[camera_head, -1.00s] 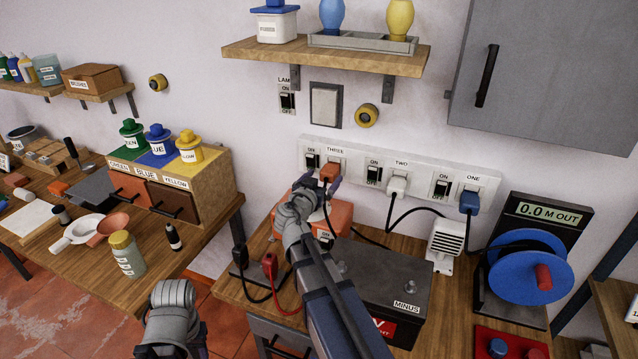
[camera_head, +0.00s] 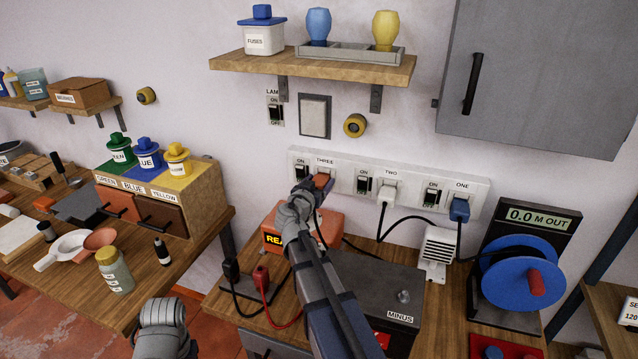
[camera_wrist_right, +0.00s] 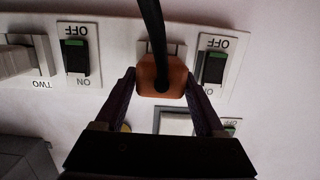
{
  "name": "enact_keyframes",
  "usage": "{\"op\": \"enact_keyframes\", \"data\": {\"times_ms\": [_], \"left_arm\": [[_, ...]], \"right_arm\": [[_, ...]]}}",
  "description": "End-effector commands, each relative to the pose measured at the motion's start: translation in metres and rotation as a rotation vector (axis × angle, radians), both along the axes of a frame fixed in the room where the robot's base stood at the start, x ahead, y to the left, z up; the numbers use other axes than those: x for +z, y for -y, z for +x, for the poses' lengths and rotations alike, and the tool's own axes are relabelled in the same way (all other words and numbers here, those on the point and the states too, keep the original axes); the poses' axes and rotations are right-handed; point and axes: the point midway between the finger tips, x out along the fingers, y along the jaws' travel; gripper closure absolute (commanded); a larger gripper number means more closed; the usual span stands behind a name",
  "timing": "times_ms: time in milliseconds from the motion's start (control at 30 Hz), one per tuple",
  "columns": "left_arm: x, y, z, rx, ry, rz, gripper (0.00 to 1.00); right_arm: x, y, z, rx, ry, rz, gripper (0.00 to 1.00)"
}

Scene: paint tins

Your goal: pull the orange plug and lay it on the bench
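The orange plug (camera_head: 322,181) sits at the socket under the label THREE, at the left of the white wall strip (camera_head: 415,183). It also shows in the right wrist view (camera_wrist_right: 161,75), close against a pale socket, with a black cord running from it. My right gripper (camera_head: 316,187) is at the plug. In the wrist view its two dark fingers (camera_wrist_right: 161,82) lie against opposite sides of the plug, with no clear gap. The wooden bench (camera_head: 442,310) is below the strip. My left arm shows at the bottom, but its fingers are outside the picture.
A white plug (camera_head: 388,192) and a blue plug (camera_head: 459,208) sit in sockets TWO and ONE. An orange box (camera_head: 275,241), a dark battery (camera_head: 385,285), a white vented block (camera_head: 437,252) and a blue reel (camera_head: 522,270) crowd the bench. A shelf (camera_head: 305,66) hangs above.

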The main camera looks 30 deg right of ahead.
Motion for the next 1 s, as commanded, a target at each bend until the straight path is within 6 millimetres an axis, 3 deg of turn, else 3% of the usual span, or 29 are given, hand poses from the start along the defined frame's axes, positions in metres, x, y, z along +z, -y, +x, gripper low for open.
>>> {"op": "enact_keyframes", "data": {"times_ms": [67, 567, 600, 1000], "left_arm": [[0.0000, 0.0000, 0.0000, 0.000, 0.000, 0.000, 0.50], [0.0000, 0.0000, 0.0000, 0.000, 0.000, 0.000, 0.50], [0.0000, 0.0000, 0.0000, 0.000, 0.000, 0.000, 0.50], [0.0000, 0.0000, 0.0000, 0.000, 0.000, 0.000, 0.50]], "right_arm": [[0.0000, -0.0001, 0.0000, 0.000, 0.000, 0.000, 0.39], [0.0000, -0.0001, 0.0000, 0.000, 0.000, 0.000, 0.95], [0.0000, -0.0002, 0.0001, 0.000, 0.000, 0.000, 0.42], [0.0000, -0.0002, 0.0001, 0.000, 0.000, 0.000, 0.87]]}}
